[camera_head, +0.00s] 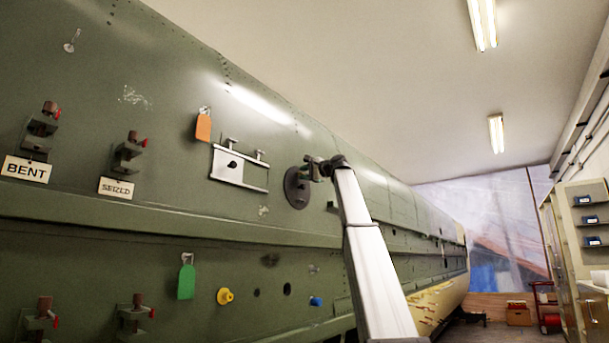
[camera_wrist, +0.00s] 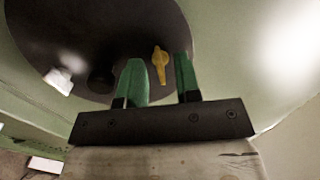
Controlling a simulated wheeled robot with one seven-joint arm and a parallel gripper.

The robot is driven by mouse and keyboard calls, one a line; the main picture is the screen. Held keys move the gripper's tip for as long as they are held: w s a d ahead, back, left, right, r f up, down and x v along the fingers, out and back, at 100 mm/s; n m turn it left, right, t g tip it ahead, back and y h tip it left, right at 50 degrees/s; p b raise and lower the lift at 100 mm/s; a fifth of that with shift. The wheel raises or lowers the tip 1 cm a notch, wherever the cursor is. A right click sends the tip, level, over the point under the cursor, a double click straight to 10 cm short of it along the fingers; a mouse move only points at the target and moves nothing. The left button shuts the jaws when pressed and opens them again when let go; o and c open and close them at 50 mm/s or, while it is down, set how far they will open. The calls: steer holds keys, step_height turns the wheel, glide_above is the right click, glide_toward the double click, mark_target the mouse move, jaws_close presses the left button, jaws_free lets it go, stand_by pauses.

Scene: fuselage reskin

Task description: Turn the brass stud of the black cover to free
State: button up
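The black cover (camera_head: 297,190) is a round dark disc on the green fuselage side, right of a pale rectangular frame. In the wrist view the cover (camera_wrist: 60,30) fills the upper left. Its brass stud (camera_wrist: 160,64) is a yellow wing-shaped piece, upright in the picture, near the cover's lower right. My gripper (camera_wrist: 158,62) has two green fingers, open, one on each side of the stud with a gap on both sides. I cannot tell how deep the stud sits between them. In the head view my gripper (camera_head: 320,168) is at the cover's right edge and hides part of it.
The cover also bears a dark round knob (camera_wrist: 101,79) and a white piece (camera_wrist: 59,80), left of the fingers. The pale frame (camera_head: 240,167) and an orange tag (camera_head: 203,127) are left of the cover. Clamps, signs and a green tag (camera_head: 186,280) are further left. The floor lies right.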

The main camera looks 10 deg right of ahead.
jaws_close()
steer(key=shift+n, duration=0.3)
steer(key=n, duration=0.3)
steer(key=shift+n, duration=0.4)
steer(key=n, duration=0.9)
steer(key=shift+n, duration=2.3)
jaws_free()
